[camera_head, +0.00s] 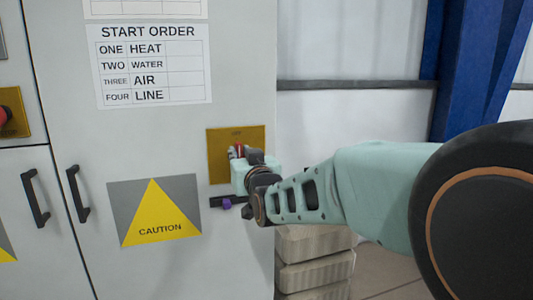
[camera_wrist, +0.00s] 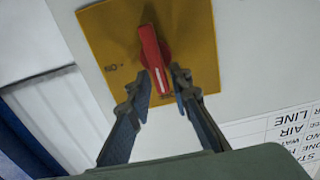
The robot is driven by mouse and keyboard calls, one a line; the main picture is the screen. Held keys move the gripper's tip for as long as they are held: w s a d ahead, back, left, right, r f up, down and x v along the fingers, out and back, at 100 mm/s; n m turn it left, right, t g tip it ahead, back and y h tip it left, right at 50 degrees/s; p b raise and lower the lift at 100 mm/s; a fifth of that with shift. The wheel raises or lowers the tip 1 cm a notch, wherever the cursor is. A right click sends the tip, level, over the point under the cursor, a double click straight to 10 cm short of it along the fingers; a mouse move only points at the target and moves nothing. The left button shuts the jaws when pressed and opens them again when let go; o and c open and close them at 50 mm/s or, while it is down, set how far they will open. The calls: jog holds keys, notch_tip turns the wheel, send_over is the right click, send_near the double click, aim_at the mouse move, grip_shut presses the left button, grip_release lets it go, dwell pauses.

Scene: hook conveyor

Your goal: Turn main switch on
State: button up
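The main switch is a red handle (camera_wrist: 154,50) on a yellow plate (camera_wrist: 103,35), in the wrist view. In the head view the yellow plate (camera_head: 222,140) is on the front of a grey cabinet, and the red handle (camera_head: 239,151) is mostly hidden by my gripper. My gripper (camera_wrist: 161,82) has its two dark fingers on either side of the handle's lower end in the wrist view. The fingers are apart, with narrow gaps beside the handle; I cannot tell whether either touches it.
The grey cabinet carries a start order sheet (camera_head: 150,65) and a yellow caution sign (camera_head: 155,215). Black door handles (camera_head: 78,194) stick out at the left. Stacked beige boxes (camera_head: 315,262) stand right of the cabinet, near a blue post (camera_head: 475,70).

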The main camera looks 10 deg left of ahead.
grip_shut()
jog(key=shift+d+f+m+b, duration=0.1)
jog(key=shift+m+b, duration=0.2)
jog(key=shift+b, duration=0.25)
jog(key=m+b, duration=0.2)
jog(key=b, duration=0.1)
jog(key=shift+w+d+f+m+b, duration=0.2)
jog(key=shift+d+m+b, duration=0.05)
jog(key=shift+m+b, duration=0.15)
jog(key=shift+w+d+f+m+b, duration=0.1)
jog(key=shift+d+f+m+b, duration=0.1)
jog(key=shift+m+b, duration=2.3)
jog(key=shift+w+d+f+m+b, duration=0.15)
jog(key=shift+f+m+b, duration=0.1)
jog(key=shift+m+b, duration=2.2)
jog(key=shift+w+d+f+m+b, duration=0.1)
jog(key=shift+d+f+m+b, duration=0.1)
jog(key=shift+m+b, duration=2.3)
jog(key=shift+o, duration=1.9)
grip_release()
